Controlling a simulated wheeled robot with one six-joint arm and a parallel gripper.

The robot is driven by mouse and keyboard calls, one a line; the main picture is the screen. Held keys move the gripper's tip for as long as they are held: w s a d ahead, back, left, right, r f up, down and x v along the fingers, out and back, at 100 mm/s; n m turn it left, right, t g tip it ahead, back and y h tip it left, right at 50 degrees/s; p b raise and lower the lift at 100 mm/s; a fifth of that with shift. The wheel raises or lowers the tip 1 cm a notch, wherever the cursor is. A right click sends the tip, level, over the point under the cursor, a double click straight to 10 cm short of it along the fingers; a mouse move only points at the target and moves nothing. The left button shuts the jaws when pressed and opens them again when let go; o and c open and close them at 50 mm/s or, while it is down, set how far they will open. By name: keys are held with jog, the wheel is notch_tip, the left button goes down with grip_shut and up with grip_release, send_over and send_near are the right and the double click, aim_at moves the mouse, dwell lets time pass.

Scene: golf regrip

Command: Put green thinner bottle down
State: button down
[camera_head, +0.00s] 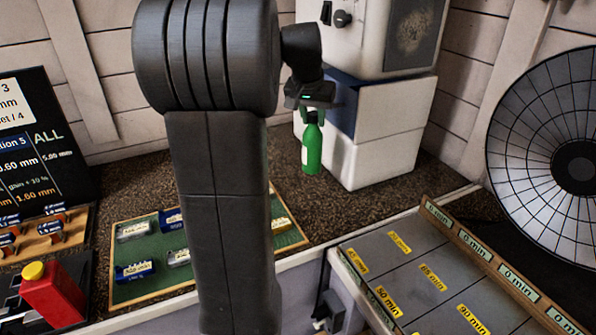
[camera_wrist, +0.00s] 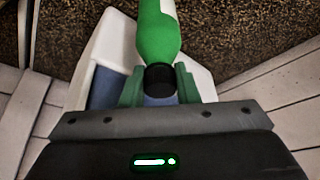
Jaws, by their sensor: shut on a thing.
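The green thinner bottle (camera_head: 312,150) has a white label at its side and hangs upright below my gripper (camera_head: 311,113) in the head view. In the wrist view the bottle (camera_wrist: 158,35) shows its green shoulder and black cap. The green fingers of my gripper (camera_wrist: 159,86) are shut on the black cap. The bottle is in front of a white and blue box; whether its base touches the brown speckled counter (camera_head: 375,185) I cannot tell.
A white box with a blue front (camera_head: 380,130) stands close behind the bottle, with a white machine (camera_head: 375,35) on it. A green tray (camera_head: 125,285) with several labelled rolls lies left. A grey bin with time labels (camera_head: 425,275) is front right. A red bottle (camera_head: 52,293) stands far left.

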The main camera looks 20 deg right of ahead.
aim_at(313, 144)
notch_tip(313, 144, down, 8)
jog(key=shift+s+f, duration=0.1)
jog(key=shift+f, duration=0.25)
jog(key=c, duration=1.1)
grip_release()
jog(key=shift+r, duration=0.35)
jog(key=v, duration=1.1)
jog(key=shift+r, duration=0.25)
jog(key=shift+s, duration=0.1)
